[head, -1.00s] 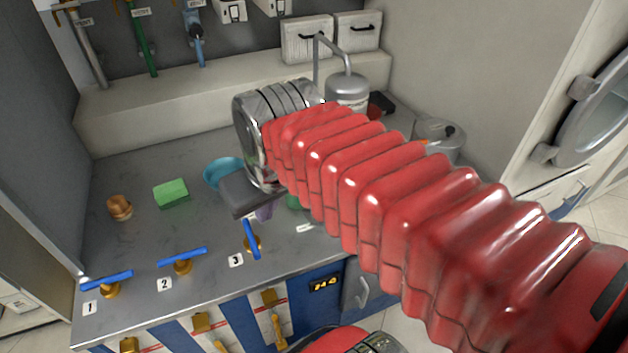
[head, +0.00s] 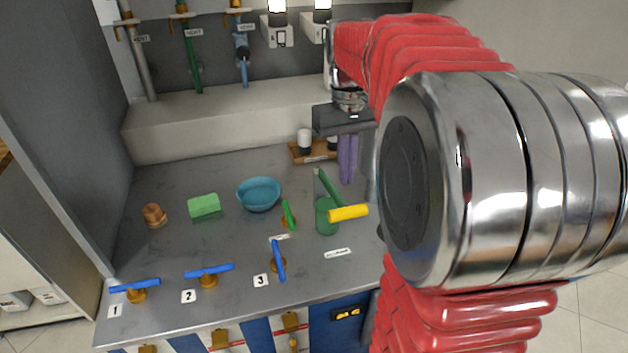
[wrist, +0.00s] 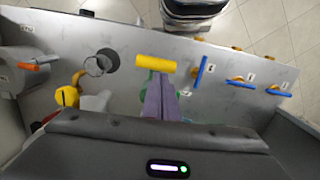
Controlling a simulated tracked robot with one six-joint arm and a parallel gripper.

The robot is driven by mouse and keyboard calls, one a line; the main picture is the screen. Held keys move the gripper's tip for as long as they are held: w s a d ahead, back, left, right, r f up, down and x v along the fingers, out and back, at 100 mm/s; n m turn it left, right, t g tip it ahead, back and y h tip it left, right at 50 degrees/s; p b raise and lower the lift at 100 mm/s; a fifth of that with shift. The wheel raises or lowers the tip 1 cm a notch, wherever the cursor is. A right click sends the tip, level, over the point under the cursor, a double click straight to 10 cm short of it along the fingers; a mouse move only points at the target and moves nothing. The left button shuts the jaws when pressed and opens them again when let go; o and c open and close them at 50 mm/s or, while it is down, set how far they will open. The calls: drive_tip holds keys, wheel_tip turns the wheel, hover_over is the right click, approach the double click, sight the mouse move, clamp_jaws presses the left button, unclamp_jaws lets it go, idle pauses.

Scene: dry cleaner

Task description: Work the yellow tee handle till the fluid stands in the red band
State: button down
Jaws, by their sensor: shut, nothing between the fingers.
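The yellow tee handle (head: 348,213) sits on top of a green pump body (head: 326,218) with a green lever behind it, on the grey counter. In the wrist view the handle (wrist: 156,64) lies crosswise just beyond my fingertips. My gripper (head: 347,183) has purple fingers, shut and empty, pointing down behind and above the handle; they also show in the wrist view (wrist: 160,82). Whether they touch the handle I cannot tell. A clear round vessel (wrist: 97,66) stands beside the handle in the wrist view. I can make out no fluid level or red band.
Blue-handled valves numbered 1 (head: 135,286), 2 (head: 209,272) and 3 (head: 279,260) line the front edge. A small green valve (head: 288,215), teal bowl (head: 259,194), green sponge (head: 204,205) and copper-coloured knob (head: 154,215) stand left. My arm covers the counter's right side.

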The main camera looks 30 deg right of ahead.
sight(347, 207)
drive_tip(key=shift+w+d+f, duration=0.1)
drive_tip(key=shift+w+d, duration=0.05)
drive_tip(key=shift+d, duration=0.35)
drive_tip(key=shift+f, duration=0.1)
drive_tip(key=shift+s+a+f, duration=0.1)
drive_tip(key=shift+s+f, duration=0.1)
drive_tip(key=shift+f, duration=1.5)
drive_tip(key=shift+s+f, duration=0.2)
drive_tip(key=shift+f, duration=1.45)
drive_tip(key=shift+f, duration=0.1)
drive_tip(key=shift+f, duration=2.15)
